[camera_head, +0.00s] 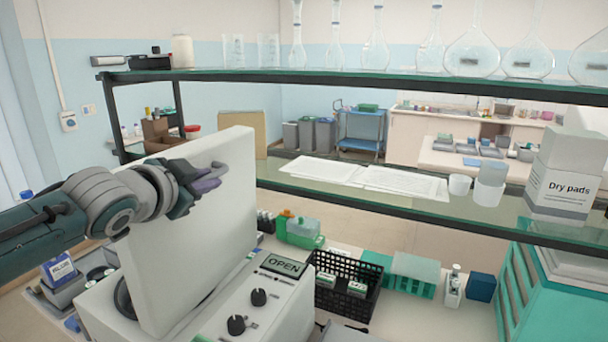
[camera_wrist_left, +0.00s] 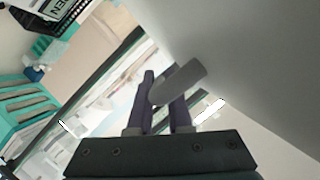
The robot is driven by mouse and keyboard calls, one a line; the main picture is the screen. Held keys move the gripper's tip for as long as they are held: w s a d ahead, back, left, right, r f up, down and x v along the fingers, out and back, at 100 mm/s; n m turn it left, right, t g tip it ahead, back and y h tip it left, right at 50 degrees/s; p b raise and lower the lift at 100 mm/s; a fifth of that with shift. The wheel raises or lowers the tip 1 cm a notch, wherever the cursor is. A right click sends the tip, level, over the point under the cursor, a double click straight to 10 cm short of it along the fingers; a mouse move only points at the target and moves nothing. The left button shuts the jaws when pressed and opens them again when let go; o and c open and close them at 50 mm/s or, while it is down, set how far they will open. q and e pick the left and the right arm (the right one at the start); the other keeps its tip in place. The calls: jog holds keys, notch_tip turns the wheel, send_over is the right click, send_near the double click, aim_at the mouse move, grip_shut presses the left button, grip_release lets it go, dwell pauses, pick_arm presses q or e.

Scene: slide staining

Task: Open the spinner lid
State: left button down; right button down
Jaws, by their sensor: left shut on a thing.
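The spinner (camera_head: 270,315) is a white machine at the front left of the bench, with two dark knobs and a display (camera_head: 283,265) reading OPEN. Its lid (camera_head: 185,255) is a thick white panel standing steeply raised above the body. My left gripper (camera_head: 205,182) is at the lid's upper part, with its dark purple fingers shut on the lid's grey handle. In the left wrist view the grey handle (camera_wrist_left: 180,82) lies between the fingers, with the pale lid surface (camera_wrist_left: 255,50) beside it. The bowl is mostly hidden behind the lid. My right gripper is not in view.
A glass shelf (camera_head: 400,222) runs just behind the raised lid, carrying papers, white cups and a Dry pads box (camera_head: 562,190). A black basket (camera_head: 343,285) stands right of the spinner. A teal rack (camera_head: 545,290) is at the far right.

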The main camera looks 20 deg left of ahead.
pick_arm(q)
jog(key=c, duration=1.1)
grip_release()
jog(key=shift+f, duration=0.1)
jog(key=shift+b+v, duration=0.8)
jog(key=shift+v, duration=4.25)
jog(key=s+d+n+g+h+p, duration=0.1)
jog(key=s+d+g+p, duration=0.2)
jog(key=s+d, duration=0.2)
jog(key=s+d+f+n+g+h+p, duration=0.1)
jog(key=s+d+g+p, duration=0.3)
jog(key=s, duration=0.7)
jog(key=s+d+f+n+g+h+p, duration=0.1)
jog(key=s+d+g+p, duration=0.2)
jog(key=s+d, duration=0.4)
jog(key=shift+s+g, duration=0.3)
jog(key=shift+s, duration=0.15)
